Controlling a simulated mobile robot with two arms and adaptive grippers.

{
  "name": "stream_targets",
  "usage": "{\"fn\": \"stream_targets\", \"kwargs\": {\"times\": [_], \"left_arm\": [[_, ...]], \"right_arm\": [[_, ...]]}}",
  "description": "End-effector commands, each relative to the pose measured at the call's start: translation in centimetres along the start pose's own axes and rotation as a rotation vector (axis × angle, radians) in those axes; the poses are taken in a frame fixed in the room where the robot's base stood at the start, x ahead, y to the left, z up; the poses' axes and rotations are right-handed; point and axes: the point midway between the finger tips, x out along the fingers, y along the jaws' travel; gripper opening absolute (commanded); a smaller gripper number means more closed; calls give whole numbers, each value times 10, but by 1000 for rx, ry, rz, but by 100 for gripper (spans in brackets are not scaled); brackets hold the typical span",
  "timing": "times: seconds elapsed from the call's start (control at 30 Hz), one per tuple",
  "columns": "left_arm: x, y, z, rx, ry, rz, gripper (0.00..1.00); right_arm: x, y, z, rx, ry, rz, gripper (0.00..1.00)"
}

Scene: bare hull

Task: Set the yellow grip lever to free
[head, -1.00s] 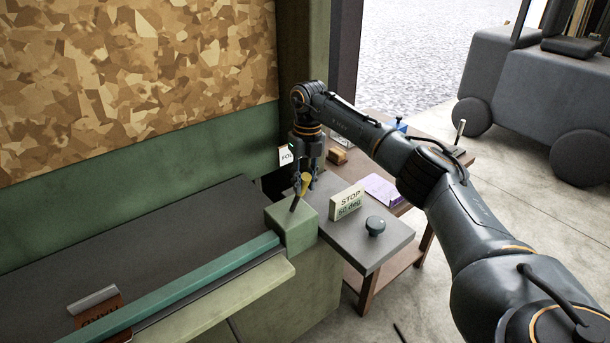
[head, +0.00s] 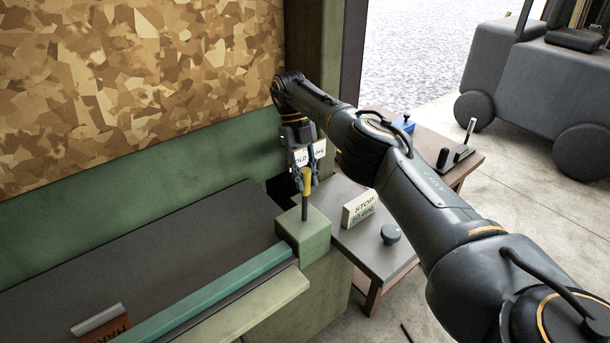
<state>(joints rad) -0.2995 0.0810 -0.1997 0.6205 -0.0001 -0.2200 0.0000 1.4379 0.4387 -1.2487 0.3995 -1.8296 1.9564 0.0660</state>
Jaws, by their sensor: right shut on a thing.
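The yellow grip lever (head: 306,182) stands nearly upright on a green block (head: 303,233) at the end of the bench. Its dark shaft (head: 305,209) rises from the top of the block. My right gripper (head: 303,183) comes down from above and is shut on the yellow grip, with its fingers on either side. A white label, partly hidden behind the gripper, reads in part "OLD". My left gripper is not in view.
A wooden table (head: 462,163) with a blue item (head: 403,124) stands behind. A dark vehicle (head: 535,100) is at the upper right.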

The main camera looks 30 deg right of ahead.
Motion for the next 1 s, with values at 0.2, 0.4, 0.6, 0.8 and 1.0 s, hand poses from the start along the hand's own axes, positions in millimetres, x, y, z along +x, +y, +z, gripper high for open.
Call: {"fn": "stream_targets", "kwargs": {"times": [0.2,0.4,0.6,0.8,1.0], "left_arm": [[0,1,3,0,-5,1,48],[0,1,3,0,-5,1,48],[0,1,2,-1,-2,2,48],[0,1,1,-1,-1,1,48],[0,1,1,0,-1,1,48]], "right_arm": [[1,1,1,-2,-4,0,36],[1,1,1,-2,-2,0,48],[-1,0,0,-1,-1,0,48],[-24,0,-9,-2,-4,0,48],[-52,1,-20,-1,-3,-4,48]]}}
